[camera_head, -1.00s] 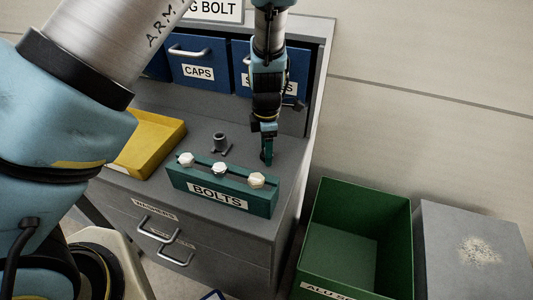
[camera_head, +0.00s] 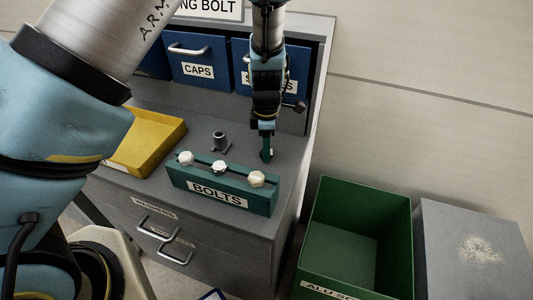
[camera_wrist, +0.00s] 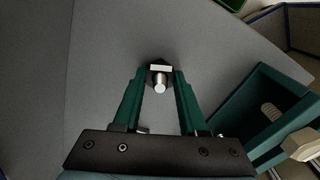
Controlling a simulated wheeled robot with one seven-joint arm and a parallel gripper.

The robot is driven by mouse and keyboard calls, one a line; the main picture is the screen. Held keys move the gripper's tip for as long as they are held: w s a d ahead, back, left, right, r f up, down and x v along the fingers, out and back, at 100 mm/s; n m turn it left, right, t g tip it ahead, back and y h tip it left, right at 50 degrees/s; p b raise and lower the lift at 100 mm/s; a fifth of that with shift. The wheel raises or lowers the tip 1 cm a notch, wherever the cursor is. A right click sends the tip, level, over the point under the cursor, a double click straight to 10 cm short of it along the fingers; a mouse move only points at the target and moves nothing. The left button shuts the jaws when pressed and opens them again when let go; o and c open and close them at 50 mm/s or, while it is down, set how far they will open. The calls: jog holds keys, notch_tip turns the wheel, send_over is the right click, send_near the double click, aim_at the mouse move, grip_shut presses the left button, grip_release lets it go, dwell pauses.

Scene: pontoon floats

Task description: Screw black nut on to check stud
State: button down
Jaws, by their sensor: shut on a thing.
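My gripper (camera_head: 267,158) points down at the right part of the grey bench top, behind the bolt rack. In the wrist view its two green fingers (camera_wrist: 160,75) are closed on a small dark nut (camera_wrist: 152,77). A bright metal stud (camera_wrist: 160,87) shows in the middle of the nut, its round end facing the camera. The nut appears to be around the stud, but I cannot tell how far it is threaded. In the head view the fingers hide both nut and stud.
A green bolt rack (camera_head: 225,191) with white-headed bolts stands just in front; it also shows at right in the wrist view (camera_wrist: 255,100). A grey fitting (camera_head: 219,142) and yellow tray (camera_head: 150,140) are to the left. Blue drawers (camera_head: 205,72) stand behind. A green bin (camera_head: 400,225) is at right.

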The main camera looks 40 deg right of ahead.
jog(key=m, duration=0.4)
jog(key=shift+f+b, duration=0.1)
jog(key=shift+b, duration=0.2)
jog(key=m, duration=0.4)
jog(key=shift+m+b, duration=0.35)
jog(key=shift+m, duration=0.75)
jog(key=m+b, duration=0.1)
jog(key=m, duration=1.1)
